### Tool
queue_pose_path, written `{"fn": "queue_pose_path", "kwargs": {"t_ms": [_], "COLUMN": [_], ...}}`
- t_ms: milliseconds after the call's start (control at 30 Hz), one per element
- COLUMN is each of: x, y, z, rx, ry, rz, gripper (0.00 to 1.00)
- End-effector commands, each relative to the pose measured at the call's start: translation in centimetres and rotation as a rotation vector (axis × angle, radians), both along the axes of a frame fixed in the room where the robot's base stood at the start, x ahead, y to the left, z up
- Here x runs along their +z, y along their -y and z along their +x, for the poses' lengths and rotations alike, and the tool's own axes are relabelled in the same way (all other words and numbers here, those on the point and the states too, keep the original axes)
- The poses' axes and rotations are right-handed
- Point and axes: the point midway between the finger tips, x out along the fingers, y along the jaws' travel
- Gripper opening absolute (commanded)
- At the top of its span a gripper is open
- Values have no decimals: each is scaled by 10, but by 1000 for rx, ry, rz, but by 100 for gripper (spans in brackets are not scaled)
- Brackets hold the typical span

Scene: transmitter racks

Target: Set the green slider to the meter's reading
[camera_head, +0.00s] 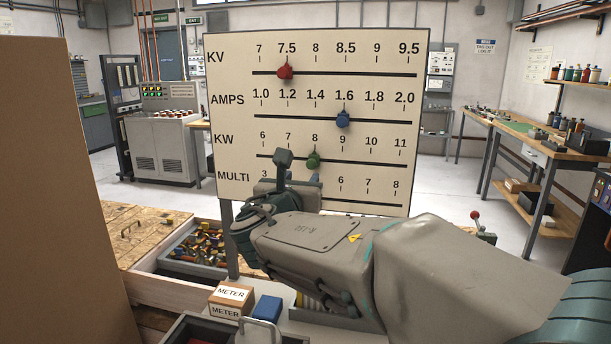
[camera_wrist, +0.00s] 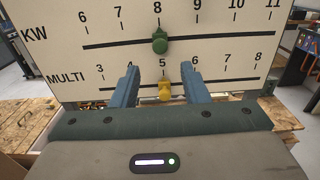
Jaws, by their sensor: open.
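The green slider (camera_head: 313,160) sits on the KW line of the white panel (camera_head: 225,90), at about 8. In the wrist view the green slider (camera_wrist: 160,43) is just under the 8 mark, above and beyond my fingertips. My gripper (camera_wrist: 163,74) is open and empty, its two blue fingers pointing at the panel below the KW line. In the head view my gripper (camera_head: 300,176) covers part of the lower panel. A box labelled METER (camera_head: 231,298) stands in front of the panel; no meter dial or reading shows.
A red slider (camera_head: 285,72) is near 7.5 on KV and a blue slider (camera_head: 343,119) near 1.6 on AMPS. A yellow slider (camera_wrist: 165,90) is near 5 on MULTI, between my fingers in the picture. A brown board (camera_head: 60,180) blocks the left side.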

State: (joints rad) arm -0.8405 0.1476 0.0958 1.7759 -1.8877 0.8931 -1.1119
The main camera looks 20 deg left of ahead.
Motion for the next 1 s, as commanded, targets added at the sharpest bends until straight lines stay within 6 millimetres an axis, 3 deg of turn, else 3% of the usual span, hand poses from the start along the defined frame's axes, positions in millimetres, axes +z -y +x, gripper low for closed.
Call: {"fn": "queue_pose_path", "kwargs": {"t_ms": [233, 767, 867, 967, 1000], "x": [0, 0, -4, -16, -24], "y": [2, 5, 26, 74, 100], "z": [-26, -27, -21, -12, -9], "rx": [1, -5, -51, -161, -223], "ry": [0, -5, -44, -132, -175], "rz": [1, 7, 57, 190, 265], "gripper": [41, 41, 41, 41, 41]}}
